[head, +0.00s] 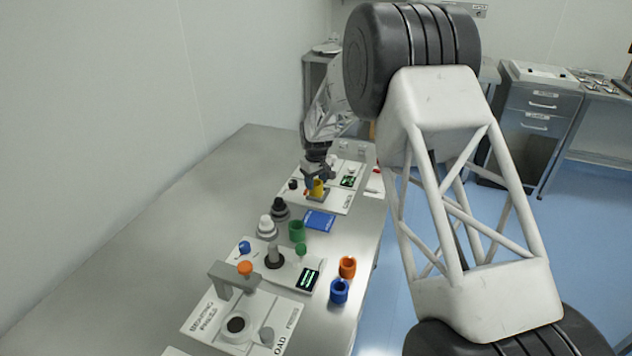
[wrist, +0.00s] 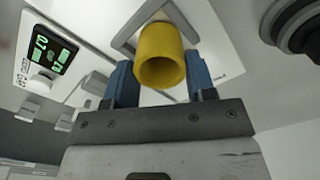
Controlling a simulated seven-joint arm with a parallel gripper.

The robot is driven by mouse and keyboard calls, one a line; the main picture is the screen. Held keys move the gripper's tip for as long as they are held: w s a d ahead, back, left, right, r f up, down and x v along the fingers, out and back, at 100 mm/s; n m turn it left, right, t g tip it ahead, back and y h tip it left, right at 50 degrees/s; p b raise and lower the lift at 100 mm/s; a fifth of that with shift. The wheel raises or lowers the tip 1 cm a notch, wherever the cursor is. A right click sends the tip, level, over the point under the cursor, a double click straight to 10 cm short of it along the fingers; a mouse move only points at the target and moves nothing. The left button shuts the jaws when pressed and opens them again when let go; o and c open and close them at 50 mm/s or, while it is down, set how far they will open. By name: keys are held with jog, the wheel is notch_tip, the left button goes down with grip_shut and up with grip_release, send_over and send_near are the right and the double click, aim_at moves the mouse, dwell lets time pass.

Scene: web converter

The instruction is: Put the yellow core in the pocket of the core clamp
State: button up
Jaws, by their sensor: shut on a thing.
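The yellow core (head: 317,189) is a short hollow cylinder. In the wrist view the yellow core (wrist: 161,58) sits between the two blue fingertips, its open end facing the camera. My gripper (head: 318,178) is shut on it, over the far white panel; it also shows in the wrist view (wrist: 160,84). That panel (head: 323,203), seen in the wrist view (wrist: 215,62) too, has a green-lit display (head: 348,181) and looks like the core clamp. A light angular outline shows behind the core; the core hides its middle, so I cannot tell whether the core is inside a pocket.
A blue flat block (head: 320,220), a green core (head: 297,231), an orange core (head: 347,267) and a blue core (head: 339,290) stand nearer on the table. A grey press (head: 236,279) is at the front. The table's left side (head: 160,245) is clear.

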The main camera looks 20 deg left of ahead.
jog(key=shift+f, duration=0.15)
jog(key=o, duration=0.9)
jog(key=shift+c, duration=0.2)
notch_tip(320, 180, up, 12)
dwell(0.5)
jog(key=shift+d, duration=0.1)
dwell(0.7)
